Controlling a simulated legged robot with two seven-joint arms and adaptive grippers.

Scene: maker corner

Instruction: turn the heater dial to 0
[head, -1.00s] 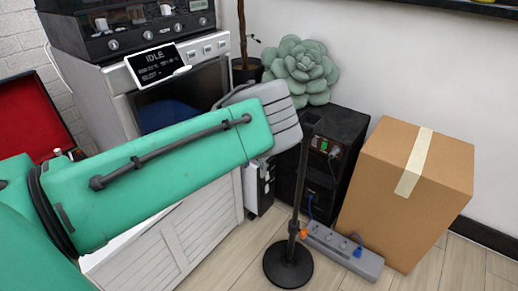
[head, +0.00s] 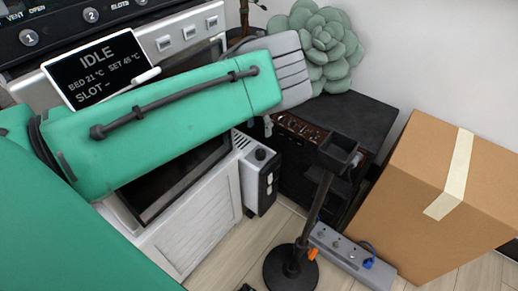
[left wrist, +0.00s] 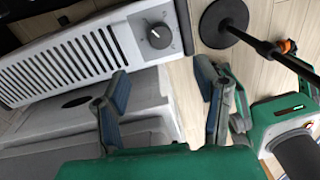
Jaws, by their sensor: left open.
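The heater (head: 252,192) is a white, slotted unit with a dark end panel, low beside the white cabinet in the head view. Its round black dial (head: 261,154) shows on top, just below and right of my left arm. In the left wrist view the heater's grille (left wrist: 75,62) runs across the upper left, and the dial (left wrist: 159,36) has a small pale mark; its number is too small to read. My left gripper (left wrist: 165,92) is open and empty, its fingers apart and the dial beyond them. In the head view it is mostly hidden behind my forearm.
A black stand (head: 291,267) with a thin pole rises right of the heater. A power strip (head: 350,252), a cardboard box (head: 420,215) and a black case (head: 345,118) are further right. An IDLE display (head: 98,68) is at upper left.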

